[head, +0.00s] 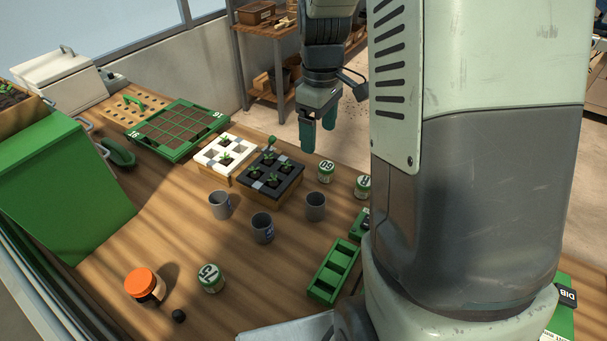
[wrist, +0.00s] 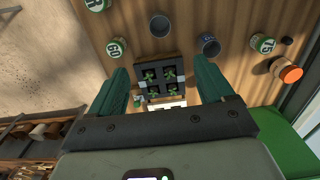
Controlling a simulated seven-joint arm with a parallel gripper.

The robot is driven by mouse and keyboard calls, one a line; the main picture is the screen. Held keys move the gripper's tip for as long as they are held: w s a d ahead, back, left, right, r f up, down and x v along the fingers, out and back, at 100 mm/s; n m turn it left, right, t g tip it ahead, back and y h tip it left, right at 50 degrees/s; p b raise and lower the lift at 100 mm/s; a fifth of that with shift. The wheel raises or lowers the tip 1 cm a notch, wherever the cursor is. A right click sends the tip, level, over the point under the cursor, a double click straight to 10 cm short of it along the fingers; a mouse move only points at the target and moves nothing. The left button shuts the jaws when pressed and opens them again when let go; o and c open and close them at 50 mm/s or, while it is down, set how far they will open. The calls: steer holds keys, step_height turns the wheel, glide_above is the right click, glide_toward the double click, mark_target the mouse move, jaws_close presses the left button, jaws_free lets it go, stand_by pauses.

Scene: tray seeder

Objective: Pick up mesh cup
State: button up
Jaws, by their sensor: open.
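Three grey cups stand upright on the wooden bench in the head view: a left one (head: 220,205), a middle one (head: 262,228) and a right one (head: 316,207). The left and middle cups carry blue marks. I cannot tell which is mesh. In the wrist view, the right cup (wrist: 160,25) and the left cup (wrist: 209,45) show near the top, and the middle cup (wrist: 193,3) is cut by the edge. My gripper (head: 318,130) is open and empty, with green fingers pointing down, raised beyond the cups. Its fingers also show in the wrist view (wrist: 160,75).
A black seedling tray (head: 288,200) and a white one (head: 205,165) stand behind the cups. Numbered cans (head: 326,172) are close to the right cup. Open bench lies left of the cups.

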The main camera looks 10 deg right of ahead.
steer(key=s+f+n+g+h, duration=0.3)
steer(key=s+f+g+h, duration=0.35)
steer(key=s+f, duration=0.4)
steer(key=n+t+h, duration=0.4)
steer(key=n+t, duration=1.4)
steer(key=t, duration=0.4)
glide_toward(318, 194)
steer(key=shift+s+d+r+y, duration=0.25)
steer(key=shift+s+r, duration=0.35)
steer(key=shift+r, duration=0.25)
steer(key=shift+w+a+f+y, duration=0.15)
steer(key=shift+a+f+y, duration=0.05)
steer(key=shift+y, duration=0.2)
steer(key=x, duration=1)
steer(key=shift+w+d+f, duration=0.1)
steer(key=shift+w+f, duration=0.1)
steer(key=shift+f, duration=0.05)
steer(key=c, duration=1)
